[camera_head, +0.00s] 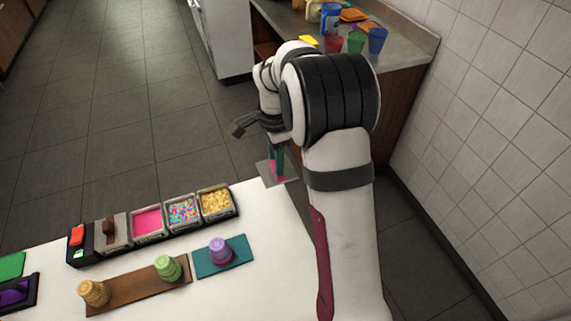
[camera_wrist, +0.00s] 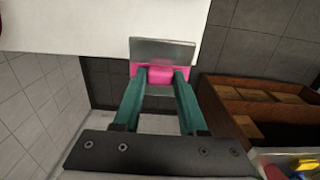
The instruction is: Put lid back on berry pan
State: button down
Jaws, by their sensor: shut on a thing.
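My gripper (camera_head: 277,165) is shut on a grey lid (camera_head: 268,173) with a pink handle, held beyond the far right edge of the white counter. In the wrist view my teal fingers (camera_wrist: 157,80) pinch the pink handle (camera_wrist: 160,76), with the grey plate of the lid (camera_wrist: 165,50) around it. The berry pan (camera_head: 148,222), open and filled with bright pink, stands in the row of pans on the counter, left of and nearer than the lid. The lid is apart from the pan.
Right of the berry pan are open pans of coloured sprinkles (camera_head: 183,211) and golden bits (camera_head: 215,202). Left of it is a pan covered by a brown-handled lid (camera_head: 112,231). Upturned cups stand on a brown board (camera_head: 137,286) and a teal mat (camera_head: 237,260) nearer.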

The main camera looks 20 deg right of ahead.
jog(key=w+a, duration=0.3)
jog(key=a, duration=3.1)
jog(key=shift+s+f, duration=0.1)
jog(key=shift+f, duration=2.9)
jog(key=shift+f, duration=0.45)
grip_release()
